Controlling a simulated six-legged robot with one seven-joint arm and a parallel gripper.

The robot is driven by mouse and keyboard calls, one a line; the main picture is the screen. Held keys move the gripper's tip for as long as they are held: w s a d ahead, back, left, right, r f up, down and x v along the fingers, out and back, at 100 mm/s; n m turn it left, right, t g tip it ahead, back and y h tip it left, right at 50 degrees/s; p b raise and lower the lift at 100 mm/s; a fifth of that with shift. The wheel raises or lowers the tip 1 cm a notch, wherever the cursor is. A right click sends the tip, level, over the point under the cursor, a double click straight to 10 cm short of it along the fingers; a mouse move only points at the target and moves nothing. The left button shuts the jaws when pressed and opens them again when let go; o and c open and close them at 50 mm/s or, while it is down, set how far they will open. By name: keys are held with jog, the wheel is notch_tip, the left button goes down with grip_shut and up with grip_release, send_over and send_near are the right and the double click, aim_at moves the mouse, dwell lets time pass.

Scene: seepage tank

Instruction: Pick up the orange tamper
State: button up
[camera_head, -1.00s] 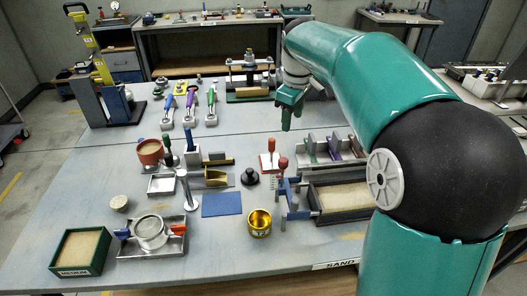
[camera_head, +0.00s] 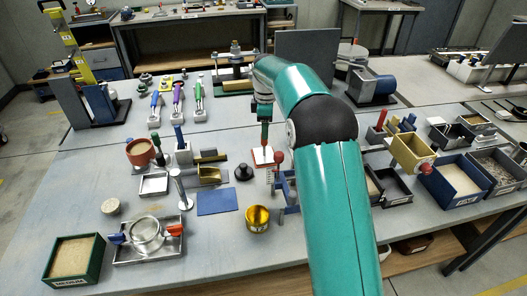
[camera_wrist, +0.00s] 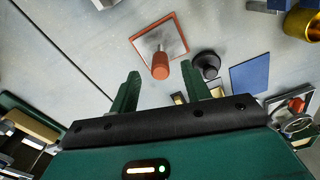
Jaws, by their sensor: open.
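The orange tamper (camera_wrist: 160,66) shows in the wrist view with its round orange handle standing up from a square, orange-rimmed plate. In the head view its plate (camera_head: 261,157) lies flat on the table and my gripper hides part of it. My gripper (camera_head: 265,138) points down just above the tamper. In the wrist view my gripper (camera_wrist: 163,84) has its two green fingers spread apart with nothing between them. The handle appears just beyond the fingertips, roughly centred between them.
A black knob-shaped tool (camera_head: 244,169) stands left of the tamper. A red-knobbed blue fixture (camera_head: 284,188) stands close on its right. A blue mat (camera_head: 217,201) and a gold cup (camera_head: 257,218) lie nearer the front.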

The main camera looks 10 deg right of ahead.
aim_at(264, 144)
notch_tip(264, 144, down, 2)
jog(key=shift+w+a+f, duration=0.1)
jog(key=shift+a+f, duration=0.05)
jog(key=shift+f, duration=0.7)
notch_tip(264, 144, down, 4)
jog(key=shift+f, duration=0.1)
grip_shut()
